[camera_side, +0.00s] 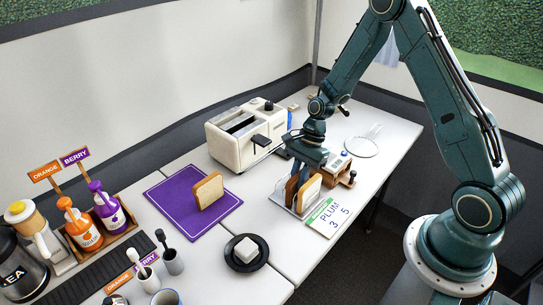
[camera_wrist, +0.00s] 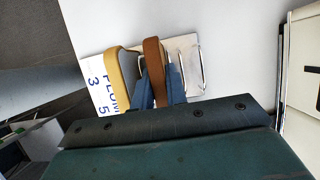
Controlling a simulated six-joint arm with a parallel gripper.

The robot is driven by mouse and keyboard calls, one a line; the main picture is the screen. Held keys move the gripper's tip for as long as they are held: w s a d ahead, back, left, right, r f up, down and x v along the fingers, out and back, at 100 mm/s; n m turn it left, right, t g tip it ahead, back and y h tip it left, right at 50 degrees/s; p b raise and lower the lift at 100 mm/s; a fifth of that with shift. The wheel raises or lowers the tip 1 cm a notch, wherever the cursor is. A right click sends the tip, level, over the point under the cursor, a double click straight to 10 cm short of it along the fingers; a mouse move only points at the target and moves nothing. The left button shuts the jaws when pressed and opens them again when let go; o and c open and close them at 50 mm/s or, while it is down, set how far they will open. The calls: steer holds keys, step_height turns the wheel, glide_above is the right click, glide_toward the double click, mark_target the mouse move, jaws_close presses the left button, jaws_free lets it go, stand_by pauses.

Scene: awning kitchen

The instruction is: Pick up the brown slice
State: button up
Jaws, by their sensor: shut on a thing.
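The brown slice (camera_wrist: 153,58) stands on edge in the wire rack (camera_wrist: 197,62), between my gripper's two blue fingers (camera_wrist: 160,85) in the wrist view. My gripper is shut on it. In the side view the brown slice (camera_side: 292,190) shows as a dark strip under my gripper (camera_side: 301,174), mostly hidden behind a lighter slice. That lighter slice (camera_side: 309,194) stands beside it in the rack and also shows in the wrist view (camera_wrist: 116,62), left of the fingers. The brown slice's lower part is hidden, so I cannot tell whether it touches the rack's base.
A cream toaster (camera_side: 240,134) stands left of my gripper. A purple mat (camera_side: 165,197) bears another upright light slice (camera_side: 208,191). A black plate with butter (camera_side: 246,265) is in front. A PLUM 3 5 card (camera_side: 333,218) lies by the rack. A small wooden stand (camera_side: 340,172) is close behind.

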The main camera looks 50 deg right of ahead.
steer(key=shift+r, duration=0.15)
step_height(320, 180, up, 20)
stand_by(0.7)
steer(key=shift+d, duration=0.1)
stand_by(0.4)
